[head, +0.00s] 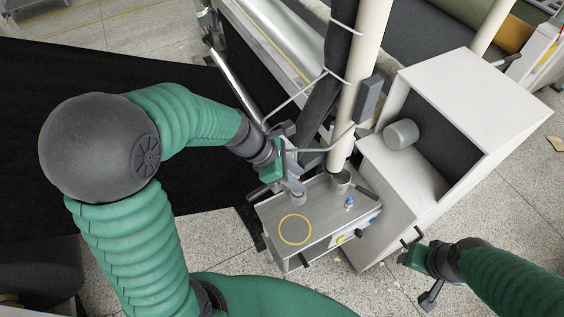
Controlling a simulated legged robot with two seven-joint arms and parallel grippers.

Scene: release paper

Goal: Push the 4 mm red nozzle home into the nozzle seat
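I cannot make out a red nozzle in the head view; it may be hidden or too small to see. My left gripper (290,181) is over the back left part of a grey metal-topped box (318,222). Its tip is close to a short grey cylinder (298,199) on the box top. Whether they touch, and whether the gripper holds anything, I cannot tell. I cannot identify the nozzle seat for certain. My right gripper (405,258) is low at the right, apart from the box, with its fingers unclear.
A pale vertical tube (357,90) comes down to a round grey collar (340,182) on the box. A white open cabinet (465,95) holding a grey roll (401,134) stands at the right.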

